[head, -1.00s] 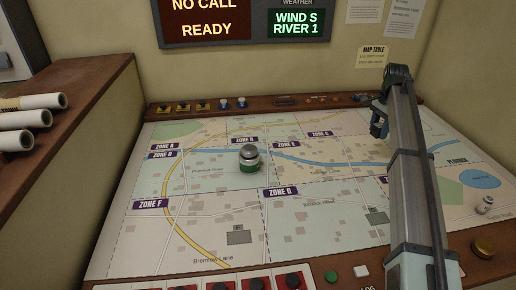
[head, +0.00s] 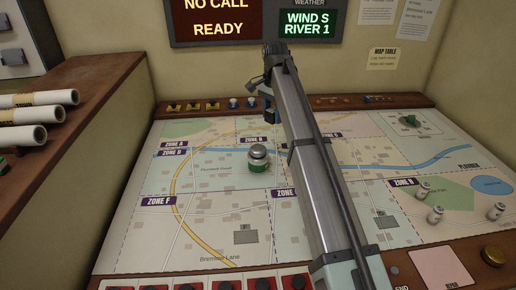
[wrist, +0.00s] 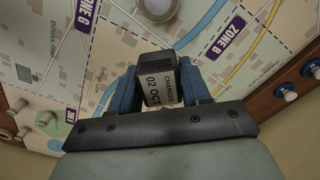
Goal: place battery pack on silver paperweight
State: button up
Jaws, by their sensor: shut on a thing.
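The silver paperweight (head: 258,153), a rounded metal knob with a green base, stands upright on the map near Zone D. In the wrist view its pale round top (wrist: 158,7) shows at the top edge, beyond the battery pack. The battery pack (wrist: 160,80) is a dark block with a white label reading "CHARGED 02 OCT". My gripper (wrist: 160,88) is shut on it, one blue finger on each side. In the head view my gripper (head: 269,113) is over the map's far part, behind and slightly right of the paperweight. My arm partly hides it, and I cannot make out the pack there.
The map table (head: 190,230) is mostly flat and clear. Small white pieces (head: 435,214) stand at its right, and a green piece (head: 409,120) at the far right. Knobs line the back ledge (head: 180,106); red buttons (head: 255,282) line the front. Rolled papers (head: 35,118) lie on the left shelf.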

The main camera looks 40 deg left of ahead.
jog(key=r, duration=0.1)
send_over(258, 148)
jog(key=w+a, duration=0.1)
jog(key=w, duration=0.1)
jog(key=s+n, duration=0.1)
jog(key=s, duration=0.1)
jog(key=shift+d+f, duration=0.2)
jog(key=shift+f, duration=2.1)
jog(key=shift+d+f, duration=0.2)
jog(key=shift+f, duration=2.1)
jog(key=shift+f, duration=0.1)
jog(key=o, duration=1.1)
jog(key=shift+o, duration=0.2)
notch_tip(258, 148, up, 12)
